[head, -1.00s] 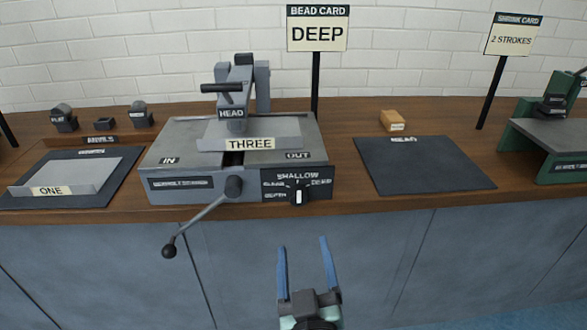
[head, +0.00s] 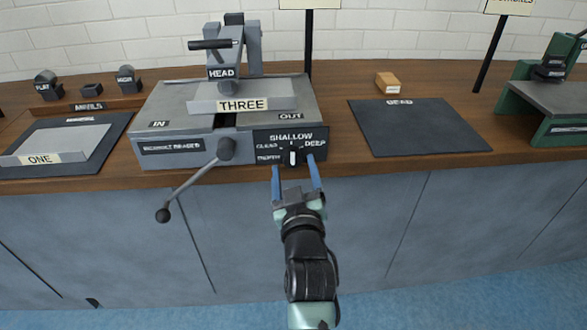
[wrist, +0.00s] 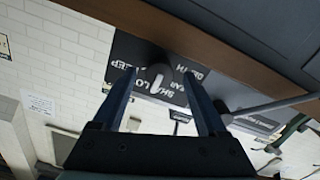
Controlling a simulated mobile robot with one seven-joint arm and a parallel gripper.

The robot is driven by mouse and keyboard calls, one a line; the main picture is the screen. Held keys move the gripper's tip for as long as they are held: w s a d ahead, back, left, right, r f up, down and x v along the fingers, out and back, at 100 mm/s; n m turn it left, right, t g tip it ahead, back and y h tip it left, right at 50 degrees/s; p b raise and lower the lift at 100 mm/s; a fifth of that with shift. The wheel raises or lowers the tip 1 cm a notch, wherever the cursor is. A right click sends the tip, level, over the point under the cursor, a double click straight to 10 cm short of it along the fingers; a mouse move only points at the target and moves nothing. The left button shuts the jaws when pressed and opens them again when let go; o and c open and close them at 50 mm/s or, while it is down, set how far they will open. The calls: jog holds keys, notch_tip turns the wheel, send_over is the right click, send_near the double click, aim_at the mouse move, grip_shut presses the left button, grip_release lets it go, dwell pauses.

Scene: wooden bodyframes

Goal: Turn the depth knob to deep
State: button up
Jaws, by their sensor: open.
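The depth knob (head: 292,157) is a small dark dial with a white pointer, on the black plate (head: 262,140) at the machine's front right. The plate reads SHALLOW at top, CLEAR at left and DEEP at right. The white pointer stands upright, towards SHALLOW. My gripper (head: 294,163) is open, its blue fingers pointing at the plate on either side of the knob. In the wrist view the knob (wrist: 158,76) shows between the two fingertips (wrist: 160,74). I cannot tell whether the fingers touch it.
The grey bead machine (head: 180,110) bears a sheet labelled THREE (head: 243,105). Its crank lever (head: 190,185) hangs to the left of my gripper. A dark mat (head: 420,127) and a wooden block (head: 387,82) lie to the right.

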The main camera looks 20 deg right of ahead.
jog(key=shift+w+d, duration=0.2)
jog(key=shift+w, duration=0.45)
jog(key=shift+c, duration=0.2)
grip_shut()
